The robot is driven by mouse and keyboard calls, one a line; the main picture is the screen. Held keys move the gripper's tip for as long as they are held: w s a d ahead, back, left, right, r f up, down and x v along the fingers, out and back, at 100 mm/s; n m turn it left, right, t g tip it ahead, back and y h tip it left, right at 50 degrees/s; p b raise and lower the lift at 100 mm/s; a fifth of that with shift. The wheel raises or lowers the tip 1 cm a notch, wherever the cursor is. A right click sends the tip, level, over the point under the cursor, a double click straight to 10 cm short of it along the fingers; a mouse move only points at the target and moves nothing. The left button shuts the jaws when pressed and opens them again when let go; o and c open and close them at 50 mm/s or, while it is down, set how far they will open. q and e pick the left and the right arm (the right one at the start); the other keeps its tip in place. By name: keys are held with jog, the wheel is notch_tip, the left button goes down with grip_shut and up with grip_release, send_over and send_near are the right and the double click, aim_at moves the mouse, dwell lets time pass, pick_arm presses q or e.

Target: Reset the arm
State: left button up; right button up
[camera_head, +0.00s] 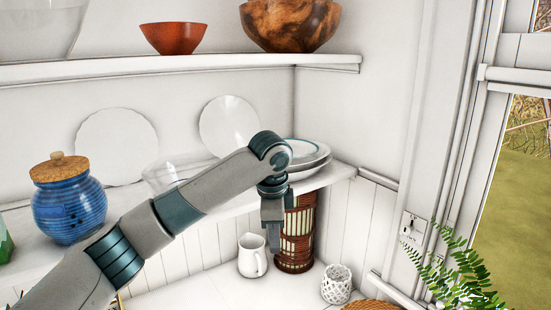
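My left arm reaches in from the lower left, grey with teal bands. My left gripper (273,238) points down at the middle of the view, in front of the middle shelf's right end. It overlaps a brown slatted cylinder (297,238) and hides part of it; I cannot tell whether they touch. Its fingers show edge-on as one narrow shape, so their opening is unclear. I see nothing hanging from it. My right gripper is out of view.
The middle shelf (232,207) holds a blue corked jar (69,208), a clear glass bowl (163,176) and stacked plates (310,155). Bowls stand on the upper shelf (190,65). Below are a white pitcher (251,258), a white openwork cup (337,286) and a fern (462,268).

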pick_arm(q)
jog(key=s+f+n+h, duration=0.1)
jog(key=s+f+n, duration=0.1)
jog(key=s+f, duration=0.55)
jog(key=s+d+f+n+h, duration=0.15)
jog(key=s+f, duration=0.25)
jog(key=f, duration=0.6)
jog(key=s+f+n+h, duration=0.2)
jog(key=s+f, duration=0.4)
jog(key=f, duration=0.3)
jog(key=s+a+f+n+t+y, duration=0.15)
jog(key=s+a+f+n, duration=0.35)
jog(key=s+a, duration=0.8)
jog(key=s+a+f+n+g+y, duration=0.1)
jog(key=s+a+f+n+y, duration=0.35)
jog(key=s+a, duration=0.8)
jog(key=s+d+f+h+b, duration=0.2)
jog(key=f+b, duration=0.6)
jog(key=f, duration=2.9)
jog(key=s+a+f+g+b, duration=0.1)
jog(key=s+f+b, duration=0.3)
jog(key=s+f, duration=0.5)
jog(key=s+a+f+g+b, duration=0.1)
jog(key=s+a+f+b, duration=0.1)
jog(key=s+f, duration=0.8)
notch_tip(320, 180, down, 6)
jog(key=shift+a+r+n+y+b, duration=0.1)
jog(key=shift+a+n+y+b, duration=0.25)
jog(key=shift+b, duration=0.5)
